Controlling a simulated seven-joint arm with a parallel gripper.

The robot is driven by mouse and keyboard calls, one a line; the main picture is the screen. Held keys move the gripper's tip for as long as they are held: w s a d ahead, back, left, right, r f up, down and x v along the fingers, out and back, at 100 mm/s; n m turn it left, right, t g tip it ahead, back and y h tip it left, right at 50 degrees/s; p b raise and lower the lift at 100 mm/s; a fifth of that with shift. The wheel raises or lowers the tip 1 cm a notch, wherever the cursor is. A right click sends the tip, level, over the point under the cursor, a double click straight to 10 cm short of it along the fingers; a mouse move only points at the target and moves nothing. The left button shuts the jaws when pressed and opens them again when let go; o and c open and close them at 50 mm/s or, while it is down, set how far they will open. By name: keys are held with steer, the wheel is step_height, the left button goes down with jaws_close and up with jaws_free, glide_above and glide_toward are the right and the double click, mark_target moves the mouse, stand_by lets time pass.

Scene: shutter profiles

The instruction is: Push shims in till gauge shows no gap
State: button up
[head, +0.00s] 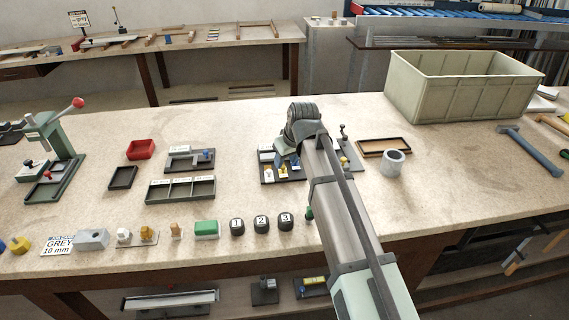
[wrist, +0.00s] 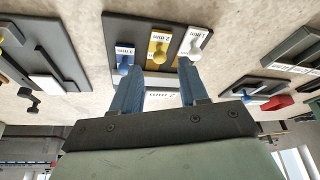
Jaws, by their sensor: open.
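My gripper (wrist: 157,75) is open and empty, its two blue fingers pointing at a dark shim tray (wrist: 112,30). In the tray lie a blue shim (wrist: 124,62), a yellow shim (wrist: 158,48) and a white shim (wrist: 193,42), each with a knob and a mm label. The fingertips are close to the blue and white shims; I cannot tell whether they touch. In the head view the tray (head: 266,180) is partly hidden by my arm.
A job card (head: 60,245) reads grey, 10 mm. Black numbered knobs (head: 261,223) and a green block (head: 206,229) line the front edge. A red bin (head: 140,149), small trays (head: 180,203), a grey cup (head: 393,163) and a large crate (head: 410,95) stand around.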

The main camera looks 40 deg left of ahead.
mark_target(283, 170)
steer(key=shift+x, duration=1.45)
jaws_close()
